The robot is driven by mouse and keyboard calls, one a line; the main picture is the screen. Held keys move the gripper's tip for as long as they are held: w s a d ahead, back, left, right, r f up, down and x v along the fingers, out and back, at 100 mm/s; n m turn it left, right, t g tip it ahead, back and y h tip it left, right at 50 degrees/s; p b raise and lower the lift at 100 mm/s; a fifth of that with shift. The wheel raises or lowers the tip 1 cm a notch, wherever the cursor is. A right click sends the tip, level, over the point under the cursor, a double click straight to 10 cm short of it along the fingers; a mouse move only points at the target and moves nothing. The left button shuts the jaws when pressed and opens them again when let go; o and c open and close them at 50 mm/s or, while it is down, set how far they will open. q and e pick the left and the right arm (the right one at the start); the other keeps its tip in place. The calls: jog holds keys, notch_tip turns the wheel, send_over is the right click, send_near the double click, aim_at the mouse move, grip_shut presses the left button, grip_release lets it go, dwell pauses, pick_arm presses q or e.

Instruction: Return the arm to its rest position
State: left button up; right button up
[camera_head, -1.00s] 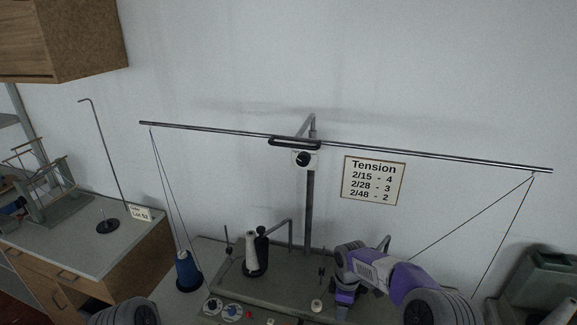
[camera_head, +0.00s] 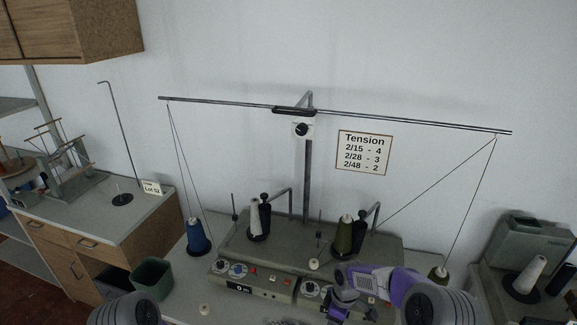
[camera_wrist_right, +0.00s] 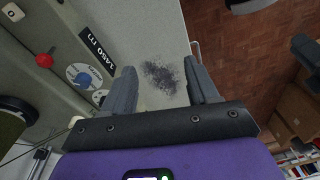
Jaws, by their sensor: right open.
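My right arm, purple and grey, comes in from the lower right of the head view. Its gripper (camera_head: 342,304) is in front of the winder's base, low in the picture. In the right wrist view the two grey fingers of this gripper (camera_wrist_right: 161,88) stand apart with nothing between them. Beyond them lie the pale bench top and a patch of dark fuzz (camera_wrist_right: 160,76). Only a rounded grey part of my left arm shows at the bottom left of the head view; its gripper is out of the picture.
The winder (camera_head: 270,285) carries a white cone (camera_head: 254,218) and an olive cone (camera_head: 344,237). A blue cone (camera_head: 197,237) stands at its left, a green bin (camera_head: 152,277) nearby. Threads run up to a long bar (camera_head: 400,120). A tension sign (camera_head: 364,153) hangs on the wall.

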jog(key=s+a+f+m+y+b, duration=0.1)
jog(key=s+a+f+m+b, duration=0.1)
jog(key=s+f+m+b, duration=0.2)
jog(key=s+a+f+m+y+b, duration=0.2)
jog(key=s+f+m+b, duration=0.2)
jog(key=s+f+m, duration=0.7)
jog(key=s+f, duration=0.6)
jog(key=s, duration=0.4)
jog(key=shift+s+f+m+t, duration=0.3)
jog(key=shift+s+f+t, duration=0.05)
jog(key=shift+t, duration=0.05)
